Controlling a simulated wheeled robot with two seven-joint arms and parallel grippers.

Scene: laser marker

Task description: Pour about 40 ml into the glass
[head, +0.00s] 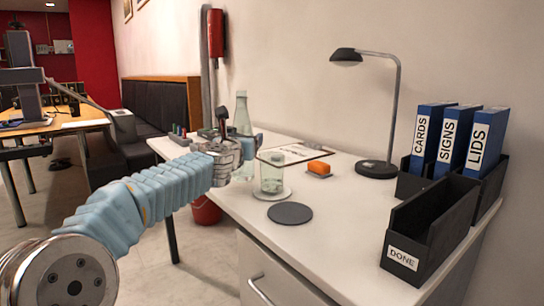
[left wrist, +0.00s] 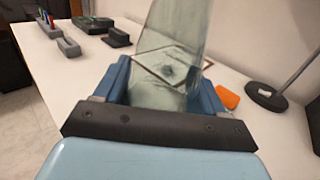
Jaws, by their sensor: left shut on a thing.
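My left gripper (head: 243,150) is shut on a clear greenish bottle (head: 241,112), which stands upright behind the glass in the head view. In the left wrist view the bottle (left wrist: 172,40) rises between the blue fingers of my left gripper (left wrist: 160,88). The glass (head: 271,172) stands upright on a light round coaster (head: 284,194), just right of and nearer than the gripper. I cannot tell how much liquid is in the bottle or the glass. The glass cannot be made out in the left wrist view. My right gripper is not in view.
A dark round mat (head: 290,213) lies in front of the glass. An orange block (head: 319,167) and a clipboard (head: 308,149) lie behind. A black lamp (head: 377,169) stands to the right, near blue binders (head: 422,135) and a black DONE box (head: 428,230). The front table area is clear.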

